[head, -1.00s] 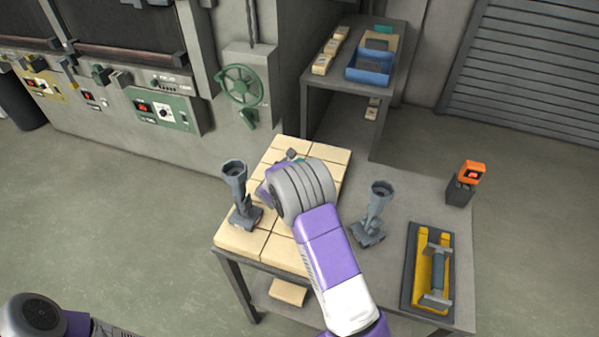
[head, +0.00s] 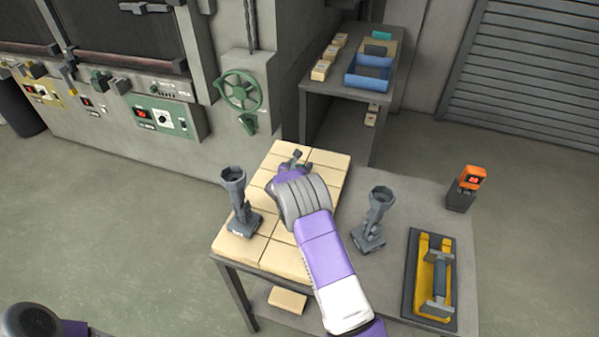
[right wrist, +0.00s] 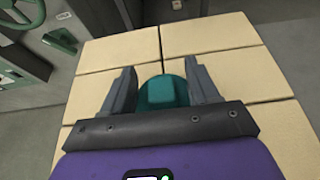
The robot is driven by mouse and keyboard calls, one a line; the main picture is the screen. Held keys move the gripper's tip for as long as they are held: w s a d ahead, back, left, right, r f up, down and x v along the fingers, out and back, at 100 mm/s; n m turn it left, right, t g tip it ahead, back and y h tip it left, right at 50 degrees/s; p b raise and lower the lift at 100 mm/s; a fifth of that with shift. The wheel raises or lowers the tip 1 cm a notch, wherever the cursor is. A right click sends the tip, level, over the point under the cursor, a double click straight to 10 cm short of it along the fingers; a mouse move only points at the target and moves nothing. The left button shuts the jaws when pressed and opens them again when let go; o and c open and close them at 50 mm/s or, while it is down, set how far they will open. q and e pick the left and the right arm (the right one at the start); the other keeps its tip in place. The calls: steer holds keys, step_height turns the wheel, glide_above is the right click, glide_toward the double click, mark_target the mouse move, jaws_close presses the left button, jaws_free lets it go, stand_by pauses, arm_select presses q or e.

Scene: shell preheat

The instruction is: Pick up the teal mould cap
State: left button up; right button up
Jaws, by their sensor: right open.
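The teal mould cap (right wrist: 162,93) sits on the pale brick tabletop, between the two fingers of my right gripper in the right wrist view. My right gripper (right wrist: 159,70) is open, with a dark finger on each side of the cap and a gap visible at both. The near part of the cap is hidden by the gripper body. In the head view my right gripper (head: 291,160) is low over the far part of the bricks, and my own wrist hides most of what lies under it. My left gripper is out of view.
A yellow tool on a dark board (head: 430,275) and an orange-topped device (head: 468,185) lie further right. A blue bin (head: 368,75) is on the back shelf.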

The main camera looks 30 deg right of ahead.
steer(key=c, duration=1)
steer(key=shift+r, duration=0.1)
steer(key=shift+c, duration=0.2)
